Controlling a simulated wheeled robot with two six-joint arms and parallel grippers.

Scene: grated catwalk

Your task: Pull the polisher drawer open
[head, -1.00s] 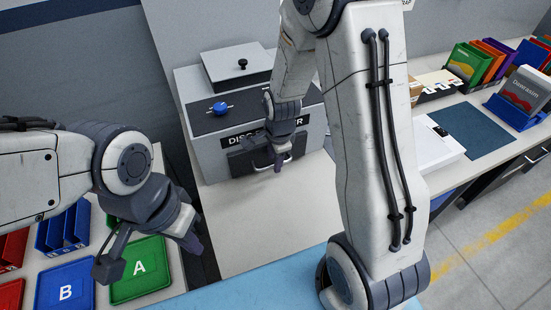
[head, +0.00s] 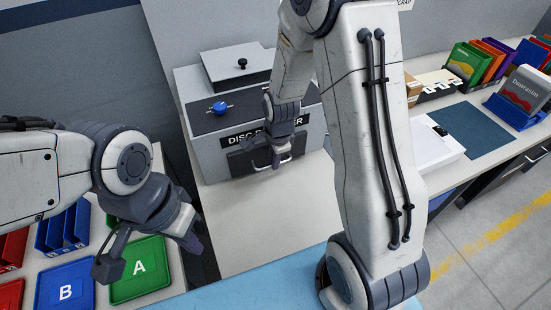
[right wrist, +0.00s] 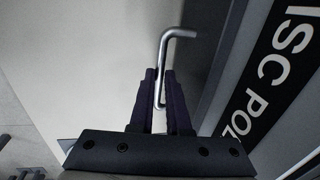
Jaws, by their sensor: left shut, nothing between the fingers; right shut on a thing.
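The grey disc polisher (head: 212,158) stands on a pale bench, with a dark drawer front (head: 240,164) low on its face. The drawer looks closed; I see no clear gap. Its bent metal handle (right wrist: 178,34) shows in the right wrist view, and partly in the head view (head: 262,167). My right gripper (head: 277,162) is at the drawer front, its fingers (right wrist: 160,88) shut on the handle, one on each side of it. The wrist hides part of the drawer and label. My left gripper (head: 194,243) is shut and empty, above the green tray (head: 142,285).
Blue tray B (head: 66,287) and blue bins (head: 65,230) lie left. The bench (head: 262,225) in front of the drawer is clear. Coloured binders (head: 470,62) stand right.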

